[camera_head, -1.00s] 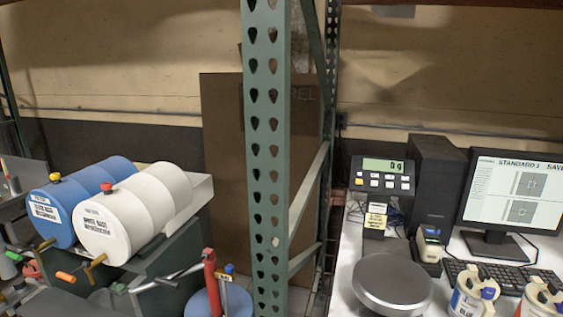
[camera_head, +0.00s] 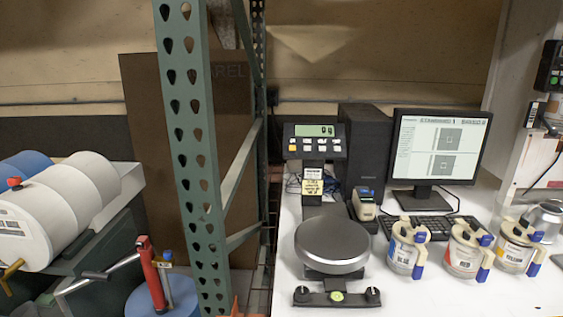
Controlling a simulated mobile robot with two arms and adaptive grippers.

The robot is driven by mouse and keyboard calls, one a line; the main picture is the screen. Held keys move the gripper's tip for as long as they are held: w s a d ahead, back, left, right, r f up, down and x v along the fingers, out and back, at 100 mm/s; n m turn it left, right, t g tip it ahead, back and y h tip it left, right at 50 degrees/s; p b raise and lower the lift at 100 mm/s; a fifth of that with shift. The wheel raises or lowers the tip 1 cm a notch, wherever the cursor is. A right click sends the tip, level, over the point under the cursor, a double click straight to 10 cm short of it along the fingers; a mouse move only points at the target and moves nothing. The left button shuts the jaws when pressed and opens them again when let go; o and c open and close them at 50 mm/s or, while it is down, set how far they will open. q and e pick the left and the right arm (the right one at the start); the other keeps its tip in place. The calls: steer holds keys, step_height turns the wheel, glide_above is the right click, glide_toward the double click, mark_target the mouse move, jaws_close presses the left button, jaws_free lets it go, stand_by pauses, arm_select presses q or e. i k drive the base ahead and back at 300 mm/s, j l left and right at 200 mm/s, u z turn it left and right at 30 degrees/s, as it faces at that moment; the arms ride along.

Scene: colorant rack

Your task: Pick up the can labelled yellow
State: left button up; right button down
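Three white cans with blue-and-cream handles stand in a row on the white counter at the right of the head view. The right-hand can (camera_head: 513,250) has a yellowish-orange mark on its label; the lettering is too small to read for certain. The middle can (camera_head: 461,254) has a red mark, and the left-hand can (camera_head: 402,251) has a blue one. All stand upright, slightly apart. Neither of my grippers shows in the view.
A scale (camera_head: 332,242) stands left of the cans, with its display (camera_head: 315,139) behind. A monitor (camera_head: 437,146) and keyboard (camera_head: 428,225) are behind the cans. A green rack post (camera_head: 193,150) rises left of the counter (camera_head: 420,297). A silver container (camera_head: 545,216) is at far right.

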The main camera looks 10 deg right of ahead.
mark_target(514, 251)
steer(key=z, duration=1.9)
steer(key=i+l+u, duration=0.1)
steer(key=u, duration=0.3)
steer(key=l+u, duration=0.4)
steer(key=i+l+u, duration=0.1)
steer(key=u, duration=0.3)
steer(key=l, duration=0.05)
